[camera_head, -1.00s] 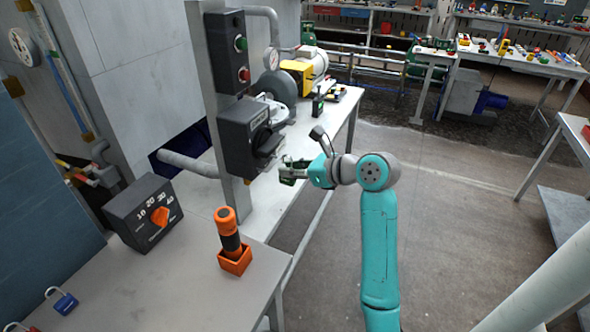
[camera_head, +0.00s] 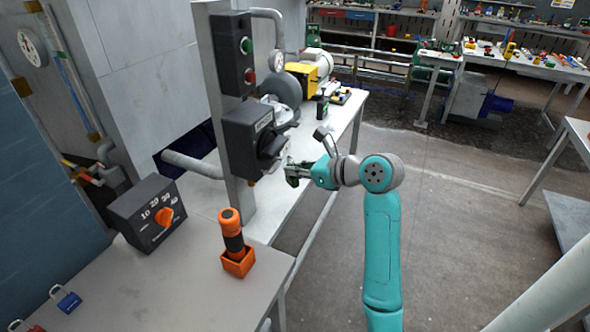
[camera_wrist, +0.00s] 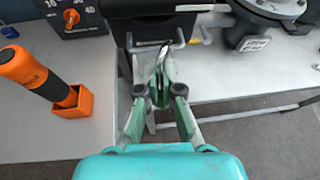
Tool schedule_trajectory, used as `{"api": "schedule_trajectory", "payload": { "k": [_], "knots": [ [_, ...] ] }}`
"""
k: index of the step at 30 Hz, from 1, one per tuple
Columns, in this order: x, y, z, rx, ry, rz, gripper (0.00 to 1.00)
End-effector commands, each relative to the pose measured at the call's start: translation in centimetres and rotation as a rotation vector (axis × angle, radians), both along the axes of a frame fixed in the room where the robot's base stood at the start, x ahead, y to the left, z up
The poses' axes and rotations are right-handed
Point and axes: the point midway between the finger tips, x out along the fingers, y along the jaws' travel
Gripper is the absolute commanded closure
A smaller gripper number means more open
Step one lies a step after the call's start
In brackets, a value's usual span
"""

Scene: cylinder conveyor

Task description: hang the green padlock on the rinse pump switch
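The rinse pump switch appears to be the dark box (camera_head: 247,140) with a black rotary handle, fixed to a grey post. Its lower part shows at the top of the wrist view (camera_wrist: 150,28). My gripper (camera_head: 298,172) is just right of the handle. The padlock's metal shackle (camera_wrist: 164,48) points forward, close to the switch's metal bracket. I cannot tell whether shackle and bracket touch. In the head view the padlock is small and partly merged with the fingers.
A black dial box with an orange knob (camera_head: 165,217) and an orange torch (camera_head: 232,235) in an orange holder stand on the near bench. A blue padlock (camera_head: 68,300) lies at lower left. Open floor lies to the right.

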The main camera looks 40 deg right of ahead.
Motion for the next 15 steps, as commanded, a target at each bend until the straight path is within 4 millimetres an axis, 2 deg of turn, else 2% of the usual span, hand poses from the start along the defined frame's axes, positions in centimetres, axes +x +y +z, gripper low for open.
{"api": "schedule_trajectory", "payload": {
  "k": [15],
  "knots": [
    [0.61,0.21,0.01,0.000,0.000,0.000,1.00]
  ]
}}
